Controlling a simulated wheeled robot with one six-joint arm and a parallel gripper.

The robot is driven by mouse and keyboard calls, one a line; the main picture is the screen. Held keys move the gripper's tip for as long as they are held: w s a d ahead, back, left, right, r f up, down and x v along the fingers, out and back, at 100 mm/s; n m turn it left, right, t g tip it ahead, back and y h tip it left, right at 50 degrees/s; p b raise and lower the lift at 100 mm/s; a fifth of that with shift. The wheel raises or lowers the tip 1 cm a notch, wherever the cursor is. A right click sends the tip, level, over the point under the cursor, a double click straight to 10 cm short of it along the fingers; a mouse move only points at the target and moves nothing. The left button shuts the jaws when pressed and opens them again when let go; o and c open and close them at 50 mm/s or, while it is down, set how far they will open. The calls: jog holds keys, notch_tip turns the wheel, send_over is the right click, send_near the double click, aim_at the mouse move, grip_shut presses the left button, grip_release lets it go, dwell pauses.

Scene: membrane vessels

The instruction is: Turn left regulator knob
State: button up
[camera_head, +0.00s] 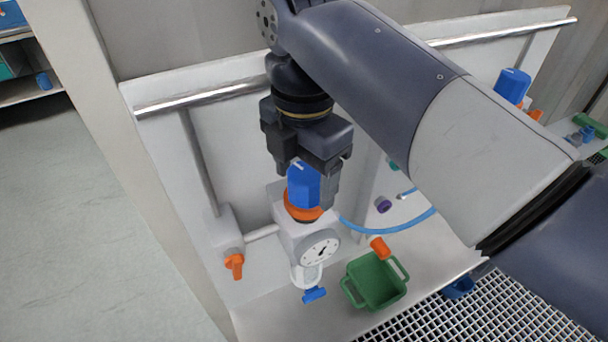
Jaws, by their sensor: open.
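The left regulator has a blue knob (303,186) on top, with an orange collar (301,212) under it. Below are its pale body and a round white gauge (320,248). My gripper (310,190) points down over the knob, with its fingers on either side of it. The jaws are open. I cannot tell whether a finger touches the knob. The upper edge of the knob is partly hidden by the gripper.
A green basket (375,282) sits right of the gauge. An orange valve handle (234,266) is at the left. A blue hose (392,228) runs right. A metal rail (200,98) crosses behind.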

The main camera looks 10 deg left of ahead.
jog(key=shift+f, duration=0.3)
jog(key=shift+c, duration=0.6)
jog(key=c, duration=0.9)
